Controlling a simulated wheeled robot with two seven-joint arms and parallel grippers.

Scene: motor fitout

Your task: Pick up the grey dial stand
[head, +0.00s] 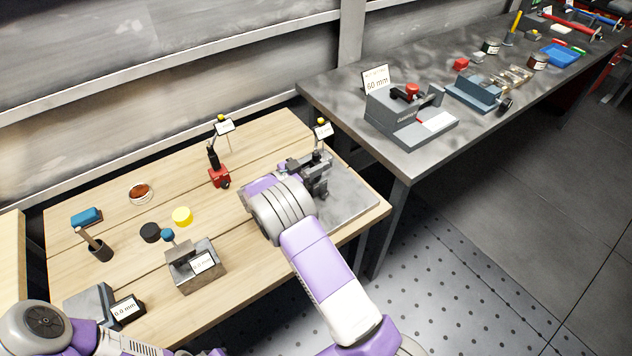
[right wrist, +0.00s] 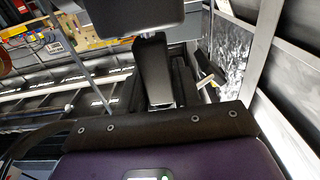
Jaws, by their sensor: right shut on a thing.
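My right gripper (head: 303,166) is over the grey plate at the right end of the wooden table. It is shut on the grey dial stand (head: 322,180), which is partly hidden by the gripper and wrist. A small white tag with a yellow top (head: 323,130) shows just behind it. In the right wrist view a dark grey upright piece (right wrist: 154,70) stands in front of the palm; I cannot tell how much of it is stand or finger. My left arm shows at the bottom left, but its gripper is out of view.
A red stand with a black post (head: 218,172) is left of my right gripper. A grey block with a label (head: 197,268), a black cup (head: 98,247) and yellow and black discs are further left. A grey bench (head: 335,95) with fixtures stands beyond. The grey plate (head: 352,205) is mostly bare.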

